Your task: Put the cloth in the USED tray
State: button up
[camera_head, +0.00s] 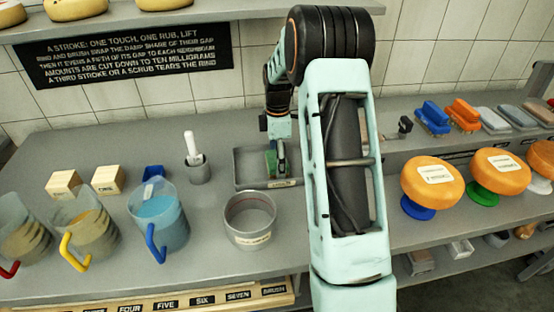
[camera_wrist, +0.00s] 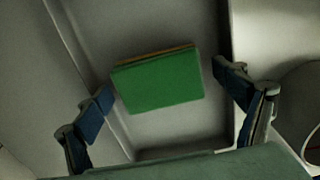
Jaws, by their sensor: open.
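A green folded block, apparently the cloth (camera_wrist: 160,82), lies in a grey tray (camera_wrist: 190,140) in the wrist view, with a thin brown edge along its far side. In the head view the green cloth (camera_head: 271,162) shows partly behind my gripper (camera_head: 277,160), inside the grey tray (camera_head: 240,172). My gripper is open, low over the tray. In the wrist view its blue-padded fingers (camera_wrist: 163,88) stand apart, one on each side of the cloth, with gaps to both. The tray's front label is too small to read.
A round grey pot (camera_head: 250,222) stands just in front of the tray. Cheese wheels on stands (camera_head: 432,182) and brushes (camera_head: 432,118) are right. A shelf (camera_head: 200,28) hangs above.

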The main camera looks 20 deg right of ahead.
notch_tip(320, 180, up, 12)
jog(key=shift+r, duration=0.15)
dwell(0.6)
